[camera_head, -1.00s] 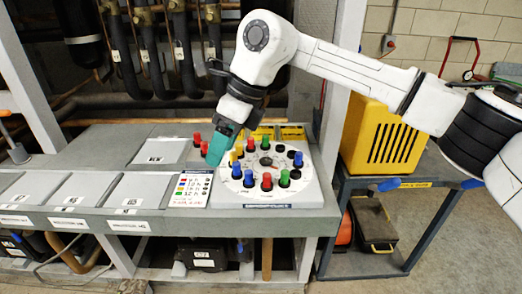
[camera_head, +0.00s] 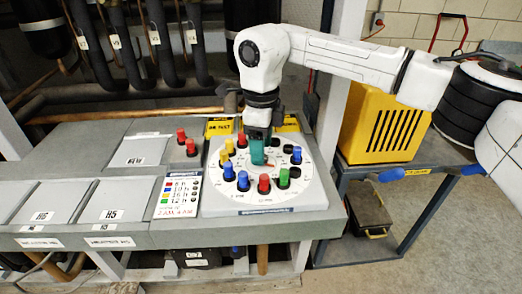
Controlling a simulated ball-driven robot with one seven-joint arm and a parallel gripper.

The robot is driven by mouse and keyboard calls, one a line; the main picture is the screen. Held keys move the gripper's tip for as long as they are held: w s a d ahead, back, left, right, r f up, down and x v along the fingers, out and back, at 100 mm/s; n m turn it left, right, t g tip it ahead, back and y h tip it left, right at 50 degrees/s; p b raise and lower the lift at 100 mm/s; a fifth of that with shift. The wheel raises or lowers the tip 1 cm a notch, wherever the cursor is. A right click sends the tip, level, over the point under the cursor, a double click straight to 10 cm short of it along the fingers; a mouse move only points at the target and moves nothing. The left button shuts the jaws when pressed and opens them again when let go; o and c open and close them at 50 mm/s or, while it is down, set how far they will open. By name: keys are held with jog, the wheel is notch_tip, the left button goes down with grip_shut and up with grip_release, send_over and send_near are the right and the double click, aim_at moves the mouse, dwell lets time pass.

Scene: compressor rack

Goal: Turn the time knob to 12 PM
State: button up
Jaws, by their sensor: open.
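The time dial (camera_head: 236,196) is a round white plate on a grey panel, ringed by coloured pegs and black sockets. Its knob is at the middle, mostly hidden behind my gripper; a small reddish part (camera_head: 271,165) shows beside the fingers. My teal gripper (camera_head: 258,160) points straight down over the dial's centre, with its jaws open. I cannot tell whether the fingers touch the knob. The dial's hour labels are too small to read, so the knob's setting is unclear.
Blue (camera_head: 243,181), red (camera_head: 264,184), green (camera_head: 284,178) and yellow (camera_head: 229,146) pegs stand close around my gripper. A colour legend card (camera_head: 181,196) lies left of the dial. A yellow box (camera_head: 385,130) stands on the cart at right.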

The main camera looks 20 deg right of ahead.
jog(key=shift+f, duration=1.1)
jog(key=shift+c, duration=0.4)
jog(key=c, duration=1)
jog(key=shift+o, duration=0.2)
jog(key=m+p, duration=0.2)
jog(key=m, duration=0.4)
jog(key=shift+r, duration=0.15)
jog(key=m+p, duration=0.1)
jog(key=m, duration=0.5)
jog(key=shift+a, duration=0.1)
